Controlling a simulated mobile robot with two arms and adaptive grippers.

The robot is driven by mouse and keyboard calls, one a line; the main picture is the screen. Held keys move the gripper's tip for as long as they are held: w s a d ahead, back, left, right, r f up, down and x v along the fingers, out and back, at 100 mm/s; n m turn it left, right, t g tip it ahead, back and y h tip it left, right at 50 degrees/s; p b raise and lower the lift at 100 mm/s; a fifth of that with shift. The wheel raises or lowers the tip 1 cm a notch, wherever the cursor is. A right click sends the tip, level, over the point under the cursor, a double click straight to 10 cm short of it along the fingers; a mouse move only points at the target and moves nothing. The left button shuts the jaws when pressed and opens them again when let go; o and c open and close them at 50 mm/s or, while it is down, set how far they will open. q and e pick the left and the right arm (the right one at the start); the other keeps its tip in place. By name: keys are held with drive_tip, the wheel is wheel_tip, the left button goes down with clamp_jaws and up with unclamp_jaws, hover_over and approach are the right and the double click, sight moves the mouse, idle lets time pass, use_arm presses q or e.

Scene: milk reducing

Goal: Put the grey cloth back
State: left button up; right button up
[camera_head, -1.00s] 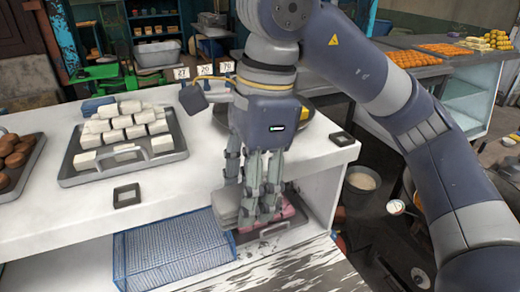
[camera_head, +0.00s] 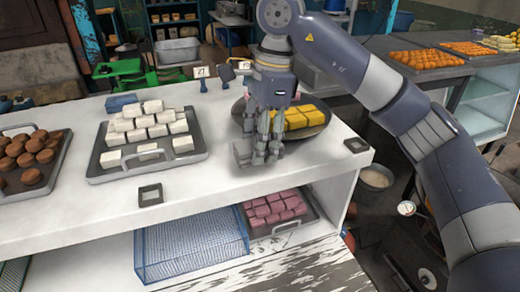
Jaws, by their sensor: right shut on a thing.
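The grey cloth (camera_head: 242,153) is a small folded grey piece at the left side of my right gripper's fingers. My right gripper (camera_head: 262,158) points down over the white counter (camera_head: 225,195) and is shut on the cloth. The fingers hide part of it, and I cannot tell whether it touches the counter top. The gripper is just in front of a dark round pan (camera_head: 325,130) holding yellow blocks (camera_head: 300,117). My left gripper is out of view.
A tray (camera_head: 190,158) of white blocks and a tray (camera_head: 62,170) of brown balls stand on the left. A blue folded cloth (camera_head: 122,102) lies behind the white blocks. Below are a blue wire basket (camera_head: 190,250) and a tray of pink blocks (camera_head: 275,207). The counter's front middle is mostly clear.

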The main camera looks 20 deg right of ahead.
wheel_tip(320, 180, down, 3)
drive_tip(key=shift+w+f+p, duration=0.1)
drive_tip(key=shift+f+p, duration=0.1)
drive_tip(key=shift+p, duration=0.35)
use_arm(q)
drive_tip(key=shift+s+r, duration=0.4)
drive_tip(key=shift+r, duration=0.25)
use_arm(e)
drive_tip(key=shift+f, duration=0.1)
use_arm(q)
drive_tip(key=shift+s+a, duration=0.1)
use_arm(e)
drive_tip(key=shift+f+b, duration=0.25)
drive_tip(key=shift+b, duration=0.05)
drive_tip(key=o, duration=1)
drive_tip(key=shift+r, duration=0.1)
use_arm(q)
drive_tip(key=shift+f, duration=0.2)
